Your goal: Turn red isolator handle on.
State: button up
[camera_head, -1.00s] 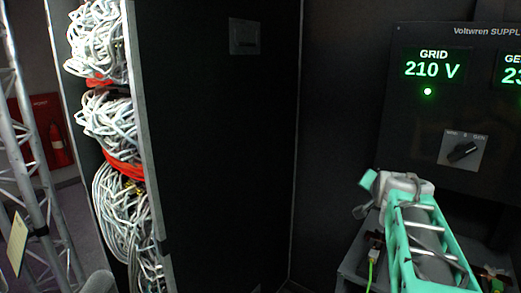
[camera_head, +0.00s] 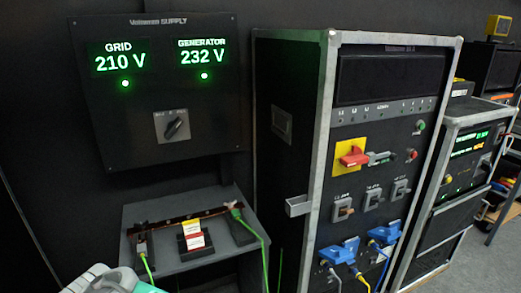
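The red isolator handle (camera_head: 353,157) sits on a yellow plate (camera_head: 345,143) on the front of the black rack cabinet at the centre right. It looks roughly horizontal. A grey latch-like part (camera_head: 380,158) is right beside it; I cannot tell whether they touch. Part of my gripper (camera_head: 103,280), white and teal, shows at the bottom left edge, well left of the handle and apart from it. Its fingers are cut off or too unclear to tell whether it is open or shut.
A supply panel (camera_head: 160,95) reads grid 210 V and generator 232 V, with a rotary switch (camera_head: 173,126). Below it is a grey open box (camera_head: 140,215) with cables. Grey switches (camera_head: 343,208) and blue plugs (camera_head: 338,252) sit under the handle. Another rack (camera_head: 465,160) stands right.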

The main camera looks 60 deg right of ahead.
aim_at(355, 157)
jog(key=z, duration=0.4)
jog(key=k, duration=0.5)
jog(key=z, duration=0.2)
